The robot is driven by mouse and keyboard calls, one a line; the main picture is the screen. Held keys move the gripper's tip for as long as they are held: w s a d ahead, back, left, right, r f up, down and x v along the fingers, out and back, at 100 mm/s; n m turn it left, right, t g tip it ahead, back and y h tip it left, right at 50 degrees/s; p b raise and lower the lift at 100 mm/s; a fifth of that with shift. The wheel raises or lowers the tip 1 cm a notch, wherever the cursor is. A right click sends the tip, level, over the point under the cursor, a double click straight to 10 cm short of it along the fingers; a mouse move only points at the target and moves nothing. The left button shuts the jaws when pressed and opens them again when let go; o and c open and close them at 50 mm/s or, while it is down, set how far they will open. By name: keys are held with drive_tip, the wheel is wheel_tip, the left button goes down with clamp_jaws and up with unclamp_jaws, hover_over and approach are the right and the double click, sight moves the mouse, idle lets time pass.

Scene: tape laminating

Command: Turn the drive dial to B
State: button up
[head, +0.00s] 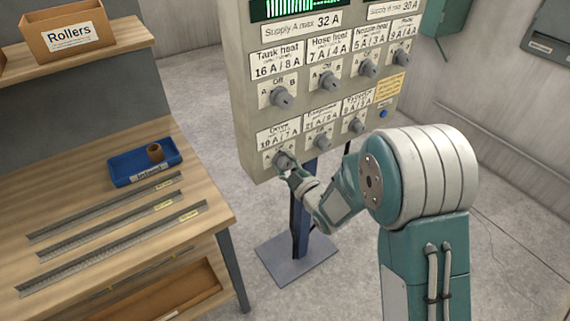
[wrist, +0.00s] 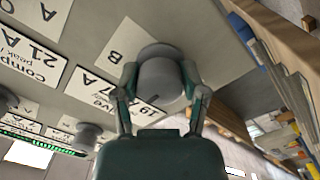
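The drive dial (head: 281,158) is a grey knob at the lower left of the control panel, under the Drive label (head: 279,137). My gripper (head: 291,173) is at this dial from below right. In the wrist view the dial (wrist: 160,78) sits between my two fingers (wrist: 159,72), one against each side.
Other grey dials, including the tank heat dial (head: 281,97) and the compressor dial (head: 322,142), are close by on the panel (head: 243,75). A wooden bench (head: 75,205) with a blue tray (head: 125,178) and metal strips stands left. Open floor lies around the panel's post (head: 300,212).

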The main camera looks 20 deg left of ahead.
drive_tip(key=shift+c, duration=0.8)
drive_tip(key=shift+m, duration=0.3)
drive_tip(key=m, duration=0.3)
drive_tip(key=shift+f+m, duration=0.1)
drive_tip(key=shift+m, duration=0.2)
drive_tip(key=shift+a+m, duration=0.1)
drive_tip(key=shift+m, duration=2.1)
drive_tip(key=o, duration=1.2)
drive_tip(key=shift+c, duration=0.2)
